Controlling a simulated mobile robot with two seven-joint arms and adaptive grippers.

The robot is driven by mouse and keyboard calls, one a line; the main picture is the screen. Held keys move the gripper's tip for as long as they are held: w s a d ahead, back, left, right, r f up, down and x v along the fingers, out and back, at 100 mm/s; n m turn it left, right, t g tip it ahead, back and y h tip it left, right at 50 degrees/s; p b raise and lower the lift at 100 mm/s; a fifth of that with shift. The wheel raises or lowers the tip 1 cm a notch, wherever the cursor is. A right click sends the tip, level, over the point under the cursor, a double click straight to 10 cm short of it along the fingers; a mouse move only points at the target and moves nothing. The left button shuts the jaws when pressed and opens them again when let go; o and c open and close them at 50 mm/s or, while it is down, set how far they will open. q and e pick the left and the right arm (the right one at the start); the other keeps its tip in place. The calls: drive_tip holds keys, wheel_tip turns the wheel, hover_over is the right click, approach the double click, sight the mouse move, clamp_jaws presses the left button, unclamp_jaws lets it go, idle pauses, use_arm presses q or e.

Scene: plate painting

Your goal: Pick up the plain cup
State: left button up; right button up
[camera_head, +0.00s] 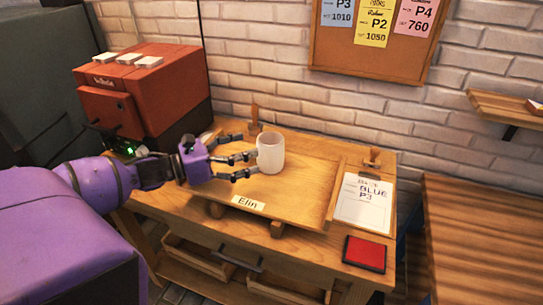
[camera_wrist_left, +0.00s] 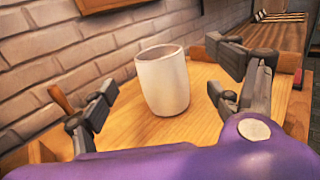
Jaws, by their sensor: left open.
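The plain cup (camera_head: 271,153) is white and stands upright on a wooden board (camera_head: 290,201) labelled "Elin". My left gripper (camera_head: 250,164) comes in from the left, open, with its fingers reaching to the cup's left side. In the left wrist view the cup (camera_wrist_left: 163,82) stands between the spread fingers of the gripper (camera_wrist_left: 165,108) and a little beyond them. I see no grip on it. My right gripper is not in view.
A red machine (camera_head: 150,88) stands at the back left of the table. A card reading "BLUE P3" (camera_head: 364,203) and a red pad (camera_head: 365,254) lie to the right. A brick wall (camera_head: 330,110) is close behind. The board's front part is clear.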

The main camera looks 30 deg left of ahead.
sight(270, 154)
use_arm(q)
drive_tip(key=w, duration=0.1)
drive_tip(key=w+d+f, duration=0.1)
drive_tip(key=shift+w+d+f, duration=0.2)
drive_tip(key=shift+w+f, duration=0.05)
drive_tip(key=shift+w, duration=0.05)
drive_tip(key=shift+w+d+r, duration=0.1)
drive_tip(key=shift+w+d, duration=0.05)
drive_tip(key=shift+w, duration=0.05)
drive_tip(key=x, duration=0.4)
drive_tip(key=shift+w, duration=0.1)
drive_tip(key=shift+w+d, duration=0.1)
drive_tip(key=c, duration=1.2)
drive_tip(key=shift+c, duration=1.6)
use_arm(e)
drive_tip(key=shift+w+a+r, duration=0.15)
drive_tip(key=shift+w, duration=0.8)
